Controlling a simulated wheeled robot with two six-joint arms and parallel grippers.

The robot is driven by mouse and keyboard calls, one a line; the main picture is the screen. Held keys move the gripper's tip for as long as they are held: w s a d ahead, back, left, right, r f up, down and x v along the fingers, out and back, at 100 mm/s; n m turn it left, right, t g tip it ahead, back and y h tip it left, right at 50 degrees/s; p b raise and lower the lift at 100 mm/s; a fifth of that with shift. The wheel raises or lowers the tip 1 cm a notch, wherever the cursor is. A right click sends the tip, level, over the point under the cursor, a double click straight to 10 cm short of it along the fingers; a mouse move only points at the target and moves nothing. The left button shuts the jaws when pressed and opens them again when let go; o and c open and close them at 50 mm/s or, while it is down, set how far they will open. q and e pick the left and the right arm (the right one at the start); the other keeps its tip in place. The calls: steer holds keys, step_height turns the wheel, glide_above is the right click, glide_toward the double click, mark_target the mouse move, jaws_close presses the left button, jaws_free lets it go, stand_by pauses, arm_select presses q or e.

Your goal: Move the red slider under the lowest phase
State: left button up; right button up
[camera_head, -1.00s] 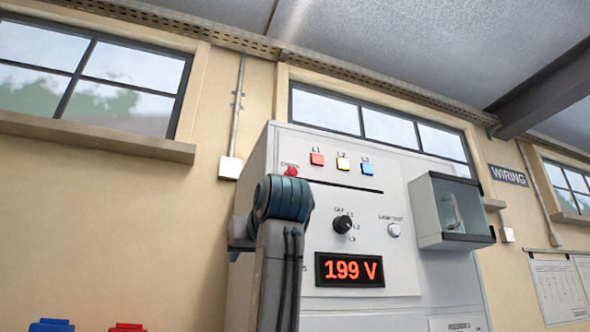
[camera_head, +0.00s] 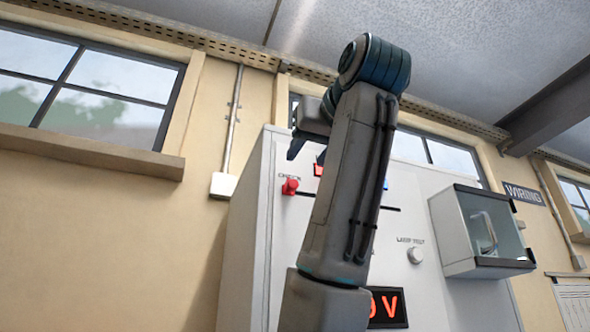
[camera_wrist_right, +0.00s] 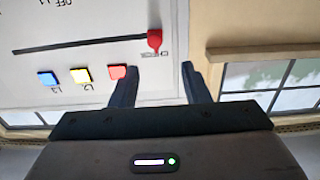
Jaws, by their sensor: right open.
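The red slider (camera_head: 290,186) sits at the left end of a dark slot (camera_head: 392,208) on the grey cabinet front, by the "CHECK" label. The right wrist view, turned upside down, shows the red slider (camera_wrist_right: 154,40) just beyond my open fingertips and between their lines. My right gripper (camera_wrist_right: 160,66) is open and empty. In the head view my right gripper (camera_head: 304,150) is above the slider, partly hidden by my wrist. The phase lamps are red L1 (camera_wrist_right: 117,72), yellow L2 (camera_wrist_right: 80,75) and blue L3 (camera_wrist_right: 47,78). My left gripper is out of view.
My right arm hides the selector knob and most of the red voltage display (camera_head: 388,307); its full reading cannot be read. A lamp test button (camera_head: 415,256) and a clear-fronted box (camera_head: 482,232) are on the right. Windows and the wall lie behind.

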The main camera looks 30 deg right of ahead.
mark_target(295, 184)
steer(key=p+x, duration=0.1)
steer(key=x, duration=0.1)
steer(key=d+p+x, duration=0.1)
steer(key=p+x, duration=0.1)
steer(key=x, duration=0.1)
steer(key=shift+d, duration=0.2)
steer(key=w+p, duration=0.1)
steer(key=p, duration=0.2)
steer(key=shift+a, duration=0.15)
steer(key=shift+w+p, duration=0.3)
steer(key=shift+w, duration=0.1)
steer(key=shift+w+d+f, duration=0.1)
steer(key=shift+w+d, duration=0.05)
steer(key=shift+w, duration=0.3)
steer(key=shift+w+d+f, duration=0.1)
steer(key=shift+w+d, duration=0.05)
steer(key=shift+w, duration=0.25)
steer(key=shift+w+d+f, duration=0.15)
steer(key=shift+w+d, duration=0.1)
steer(key=shift+w, duration=0.15)
steer(key=shift+s+a, duration=0.15)
steer(key=shift+s, duration=0.1)
steer(key=shift+s+a, duration=0.1)
steer(key=c, duration=0.3)
jaws_close()
